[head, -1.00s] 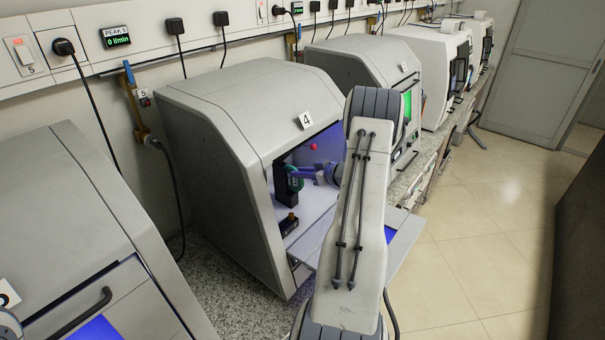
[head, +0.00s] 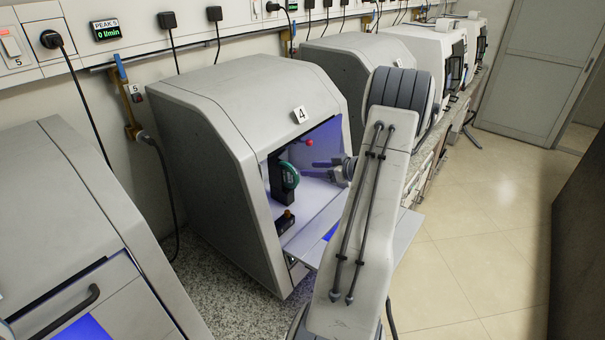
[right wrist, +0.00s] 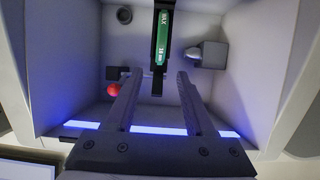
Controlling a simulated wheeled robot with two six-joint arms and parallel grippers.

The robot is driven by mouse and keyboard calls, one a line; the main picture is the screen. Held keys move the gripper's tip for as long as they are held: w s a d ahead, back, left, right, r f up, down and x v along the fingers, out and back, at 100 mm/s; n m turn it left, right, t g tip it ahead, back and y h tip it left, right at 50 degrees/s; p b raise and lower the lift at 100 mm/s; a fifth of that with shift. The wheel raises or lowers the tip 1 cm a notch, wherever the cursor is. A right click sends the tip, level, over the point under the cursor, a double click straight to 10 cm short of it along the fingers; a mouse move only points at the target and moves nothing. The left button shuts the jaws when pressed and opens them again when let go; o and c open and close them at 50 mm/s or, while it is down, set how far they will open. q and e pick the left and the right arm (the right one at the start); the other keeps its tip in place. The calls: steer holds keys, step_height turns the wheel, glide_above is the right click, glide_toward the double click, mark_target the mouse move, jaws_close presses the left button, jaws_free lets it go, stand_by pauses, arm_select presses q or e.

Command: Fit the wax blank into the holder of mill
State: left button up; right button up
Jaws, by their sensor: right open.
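The open mill marked 4 (head: 225,135) holds a dark upright holder (head: 279,195) inside its chamber. The round green wax blank (head: 290,175) stands upright in this holder. In the right wrist view the blank (right wrist: 163,40) shows edge-on, with a label reading WAX, between dark holder parts; whether it is fully seated I cannot tell. My right gripper (head: 318,168) is open and empty, to the right of the blank and apart from it. In the right wrist view its two fingers (right wrist: 156,75) point toward the blank with a gap between them. My left gripper is not in view.
A red knob (head: 309,142) is on the chamber's inner wall. A dark block with a brass-coloured top (head: 286,221) stands low in the chamber. The mill's lowered door (head: 385,240) juts out below my right arm. Other mills stand on both sides; the floor (head: 480,240) at right is clear.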

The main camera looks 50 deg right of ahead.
steer(key=v, duration=0.2)
steer(key=shift+s+r, duration=0.15)
steer(key=shift+s, duration=0.25)
stand_by(0.3)
